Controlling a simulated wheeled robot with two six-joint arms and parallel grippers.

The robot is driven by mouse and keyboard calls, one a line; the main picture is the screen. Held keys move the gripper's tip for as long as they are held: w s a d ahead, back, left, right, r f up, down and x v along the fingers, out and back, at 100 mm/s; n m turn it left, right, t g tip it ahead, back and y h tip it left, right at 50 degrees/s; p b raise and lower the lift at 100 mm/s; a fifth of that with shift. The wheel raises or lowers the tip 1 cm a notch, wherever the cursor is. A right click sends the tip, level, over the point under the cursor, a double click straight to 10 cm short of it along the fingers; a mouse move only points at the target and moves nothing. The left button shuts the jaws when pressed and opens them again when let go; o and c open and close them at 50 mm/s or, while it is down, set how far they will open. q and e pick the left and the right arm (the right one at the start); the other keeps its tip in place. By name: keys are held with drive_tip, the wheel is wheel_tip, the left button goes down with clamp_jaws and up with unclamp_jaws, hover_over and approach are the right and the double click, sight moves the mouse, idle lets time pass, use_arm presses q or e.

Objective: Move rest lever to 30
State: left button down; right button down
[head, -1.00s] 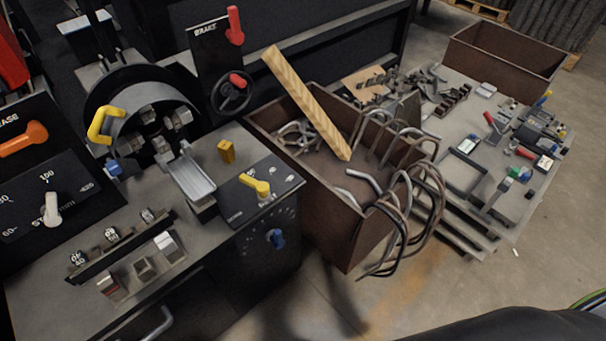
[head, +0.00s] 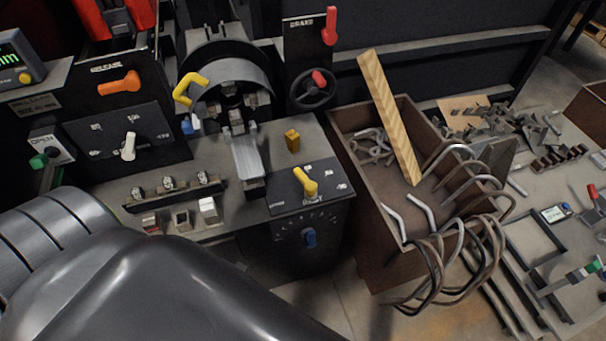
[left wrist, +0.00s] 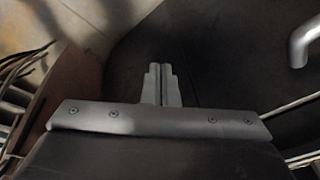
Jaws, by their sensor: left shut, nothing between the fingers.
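A yellow lever (head: 305,182) stands on a small black dial panel (head: 285,203) at the right end of the machine bench in the head view. Its handle tilts up and to the left from its pivot. The marks around it are too small to read surely. My left arm fills the lower left of the head view, and its gripper is hidden there. In the left wrist view my left gripper (left wrist: 161,84) is shut and empty, against a dark surface. The yellow lever cannot be made out in that view. My right gripper is not in view.
A blue knob (head: 309,238) sits on the bench front below the lever. A rusty bin (head: 370,245) with bent rods and a wooden plank (head: 388,115) is close on the right. A white lever (head: 128,147) is on the left panel.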

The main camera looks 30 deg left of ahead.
use_arm(q)
drive_tip(key=w+r+n+t+p, duration=0.1)
drive_tip(key=w+r, duration=0.2)
drive_tip(key=r, duration=0.5)
drive_tip(key=w+r+n+t+p, duration=0.1)
drive_tip(key=w+r, duration=0.3)
drive_tip(key=r, duration=0.4)
drive_tip(key=n+t, duration=0.3)
drive_tip(key=n, duration=0.6)
approach(305, 183)
drive_tip(key=a, duration=0.3)
drive_tip(key=shift+s+f+x, duration=0.1)
drive_tip(key=shift+s+x, duration=0.05)
drive_tip(key=shift+x, duration=1.95)
drive_tip(key=shift+s+f+x, duration=0.15)
drive_tip(key=shift+s+x, duration=0.05)
drive_tip(key=shift+x, duration=1.85)
